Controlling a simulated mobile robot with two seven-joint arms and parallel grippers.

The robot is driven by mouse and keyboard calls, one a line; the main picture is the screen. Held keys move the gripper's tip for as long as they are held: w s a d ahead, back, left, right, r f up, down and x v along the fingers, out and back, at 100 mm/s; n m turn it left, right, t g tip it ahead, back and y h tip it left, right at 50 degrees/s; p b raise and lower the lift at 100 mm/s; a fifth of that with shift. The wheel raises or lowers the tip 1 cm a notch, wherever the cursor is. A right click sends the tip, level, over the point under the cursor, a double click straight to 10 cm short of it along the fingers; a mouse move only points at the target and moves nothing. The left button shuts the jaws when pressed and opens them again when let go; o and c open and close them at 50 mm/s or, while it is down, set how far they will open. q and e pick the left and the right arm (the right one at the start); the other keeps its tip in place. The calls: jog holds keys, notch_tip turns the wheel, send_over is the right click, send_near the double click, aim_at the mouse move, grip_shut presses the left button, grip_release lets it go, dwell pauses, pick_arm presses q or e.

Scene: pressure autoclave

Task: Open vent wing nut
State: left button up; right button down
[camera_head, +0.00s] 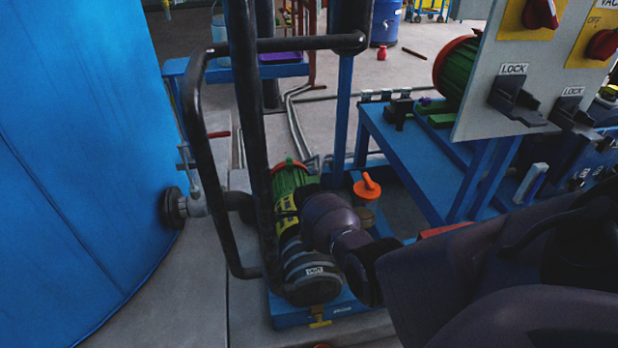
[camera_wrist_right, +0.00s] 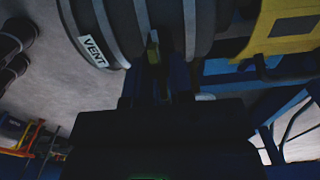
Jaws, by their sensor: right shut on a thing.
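A white VENT label (camera_head: 315,272) sits on a ribbed black cylindrical fitting (camera_head: 300,258) at low centre of the head view. In the right wrist view the label (camera_wrist_right: 92,50) is left of a small dull yellow-green piece (camera_wrist_right: 153,45), which looks like the vent wing nut. My right gripper (camera_wrist_right: 160,72) is shut on this piece, close against the fitting. In the head view my dark right arm reaches in from the right and covers the grip and the wing nut. The wrist view is dim, so the nut's exact angle cannot be told. My left gripper is out of view.
A large blue vessel (camera_head: 90,150) stands at left, with black pipes (camera_head: 250,120) between it and the fitting. A blue bench (camera_head: 400,140) and a grey switch panel (camera_head: 520,70) are at right. An orange knob (camera_head: 367,187) stands beside my arm.

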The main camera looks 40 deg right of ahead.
jog(key=n, duration=0.4)
jog(key=shift+r+p, duration=0.1)
jog(key=shift+p, duration=0.25)
jog(key=n, duration=0.3)
jog(key=shift+n, duration=0.3)
jog(key=n, duration=0.2)
jog(key=shift+n, duration=0.4)
jog(key=n, duration=0.5)
jog(key=shift+p, duration=0.35)
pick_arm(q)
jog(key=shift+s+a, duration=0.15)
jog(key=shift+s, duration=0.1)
pick_arm(e)
jog(key=n, duration=0.5)
jog(key=shift+n, duration=0.4)
